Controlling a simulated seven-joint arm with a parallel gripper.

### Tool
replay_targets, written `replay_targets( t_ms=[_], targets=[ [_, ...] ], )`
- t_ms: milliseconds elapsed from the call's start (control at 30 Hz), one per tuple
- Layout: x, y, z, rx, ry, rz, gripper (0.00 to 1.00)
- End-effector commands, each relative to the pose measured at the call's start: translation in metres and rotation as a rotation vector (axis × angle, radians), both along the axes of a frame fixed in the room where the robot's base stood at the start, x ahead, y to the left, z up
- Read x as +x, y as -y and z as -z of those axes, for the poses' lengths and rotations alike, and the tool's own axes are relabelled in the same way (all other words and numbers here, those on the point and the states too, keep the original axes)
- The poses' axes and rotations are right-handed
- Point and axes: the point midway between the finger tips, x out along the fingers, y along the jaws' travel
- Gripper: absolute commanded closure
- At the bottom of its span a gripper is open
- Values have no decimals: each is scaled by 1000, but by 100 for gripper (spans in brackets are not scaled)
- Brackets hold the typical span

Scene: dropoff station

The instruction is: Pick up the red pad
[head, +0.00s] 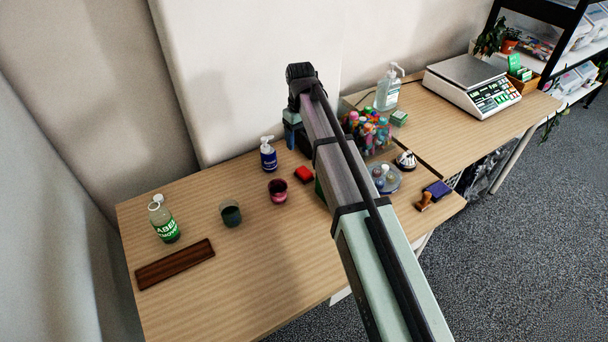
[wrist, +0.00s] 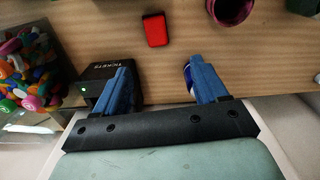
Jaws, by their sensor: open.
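The red pad (head: 303,174) is a small red block lying flat on the wooden table, just right of a dark pink cup. It also shows in the wrist view (wrist: 155,30), at the top middle, beyond the fingertips. My gripper (wrist: 160,72) is open, its two blue fingers spread wide with nothing between them but bare table. The pad is apart from both fingers. In the head view my arm hides most of the gripper (head: 292,132), which is behind the pad.
A black ticket box (wrist: 100,72) is close by the left finger in the wrist view. A blue pump bottle (head: 268,155), the pink cup (head: 278,191) and a dark green cup (head: 231,214) stand left of the pad. A clear bin of colourful bottles (head: 368,130) is to the right.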

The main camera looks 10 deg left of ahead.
Motion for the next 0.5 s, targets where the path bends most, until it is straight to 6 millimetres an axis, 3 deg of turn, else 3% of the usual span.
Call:
replay_targets(
  t_ms=[500],
  targets=[
    [0, 1, 73, 0, -1, -1, 28]
  ],
)
